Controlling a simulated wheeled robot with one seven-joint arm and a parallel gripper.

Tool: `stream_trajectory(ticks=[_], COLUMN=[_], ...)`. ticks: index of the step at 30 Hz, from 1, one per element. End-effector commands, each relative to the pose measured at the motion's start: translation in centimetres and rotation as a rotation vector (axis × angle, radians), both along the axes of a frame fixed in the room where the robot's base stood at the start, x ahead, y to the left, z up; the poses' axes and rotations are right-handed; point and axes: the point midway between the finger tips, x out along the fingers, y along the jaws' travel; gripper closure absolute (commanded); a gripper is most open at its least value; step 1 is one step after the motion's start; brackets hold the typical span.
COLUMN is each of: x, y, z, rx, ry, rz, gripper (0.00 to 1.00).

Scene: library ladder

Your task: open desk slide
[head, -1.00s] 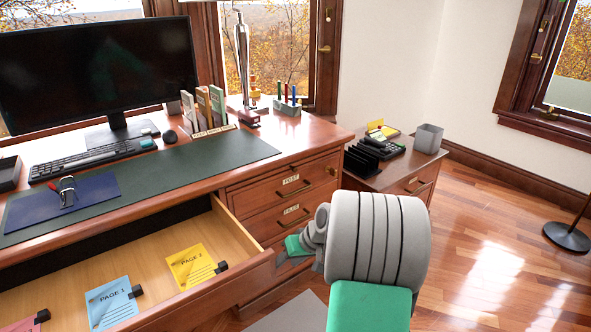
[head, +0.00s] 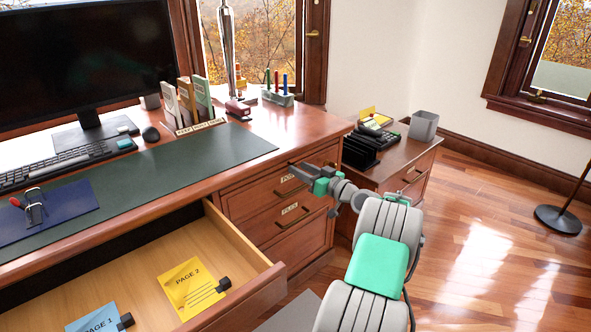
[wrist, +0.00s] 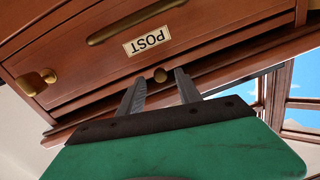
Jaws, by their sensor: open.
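In the head view my gripper (head: 297,174) is at the desk's right front, just under the top edge, in front of the POST drawer. The knob cannot be made out there. The strip looks flush with the desk front.
The wide centre drawer (head: 245,262) stands open at left, holding page sheets with black clips. The FILE drawer (head: 290,222) is below POST. A side cabinet (head: 400,158) with a grey bin (head: 424,126) stands at right.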

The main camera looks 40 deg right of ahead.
Motion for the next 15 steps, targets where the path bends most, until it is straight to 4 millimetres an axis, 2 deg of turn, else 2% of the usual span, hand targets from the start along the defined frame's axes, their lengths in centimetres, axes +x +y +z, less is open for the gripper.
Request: stream_trajectory(ticks=[4,11,15], x=[1.7,2.1,2.1], y=[0.2,0.4,0.5], z=[0.0,0.1,0.0], rx=[-0.001,0.001,0.001], ry=[0.000,0.001,0.000], rz=[0.001,0.003,0.004], gripper=[0.59,0.59,0.68])
